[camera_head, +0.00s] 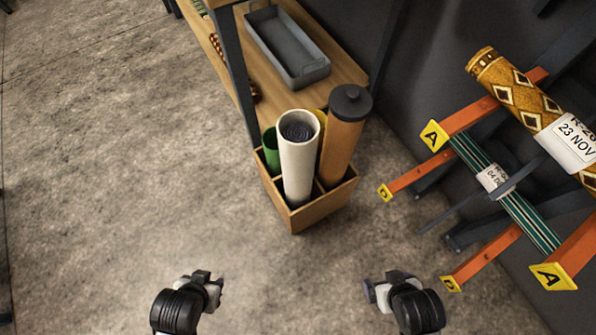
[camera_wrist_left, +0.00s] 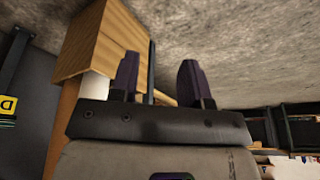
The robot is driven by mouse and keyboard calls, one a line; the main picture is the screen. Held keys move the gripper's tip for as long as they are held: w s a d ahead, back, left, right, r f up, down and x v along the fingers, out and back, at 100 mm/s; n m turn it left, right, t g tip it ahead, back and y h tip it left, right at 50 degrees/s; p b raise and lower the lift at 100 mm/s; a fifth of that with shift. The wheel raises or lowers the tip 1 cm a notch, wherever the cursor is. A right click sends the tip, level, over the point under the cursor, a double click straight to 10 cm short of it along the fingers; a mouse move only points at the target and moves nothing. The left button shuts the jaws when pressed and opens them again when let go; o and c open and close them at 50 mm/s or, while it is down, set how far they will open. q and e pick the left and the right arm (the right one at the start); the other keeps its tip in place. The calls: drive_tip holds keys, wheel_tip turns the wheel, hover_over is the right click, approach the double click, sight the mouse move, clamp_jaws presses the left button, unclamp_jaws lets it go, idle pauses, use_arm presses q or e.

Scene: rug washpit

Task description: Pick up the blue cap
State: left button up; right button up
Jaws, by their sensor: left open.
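I see no blue cap in either view. The only cap I make out is a dark grey one (camera_head: 351,101) on top of an orange-brown tube (camera_head: 342,148), standing in a wooden divided box (camera_head: 300,214). My left gripper (camera_head: 214,283) is low in the head view, left of and nearer than the box. In the left wrist view its two dark fingers (camera_wrist_left: 158,78) are apart with nothing between them. My right gripper (camera_head: 373,288) is at the lower right, apart from the box; its jaw opening is unclear.
The box also holds a white tube (camera_head: 299,165) with a dark roll inside and a green tube (camera_head: 271,149). Behind is a wooden shelf with a grey tray (camera_head: 287,47). Orange rack arms (camera_head: 487,259) with rolled rugs (camera_head: 515,93) stand at right. The concrete floor (camera_head: 110,160) at left is clear.

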use_arm(q)
drive_tip(key=shift+o, duration=0.4)
drive_tip(key=shift+a, duration=0.1)
drive_tip(key=shift+o, duration=1.3)
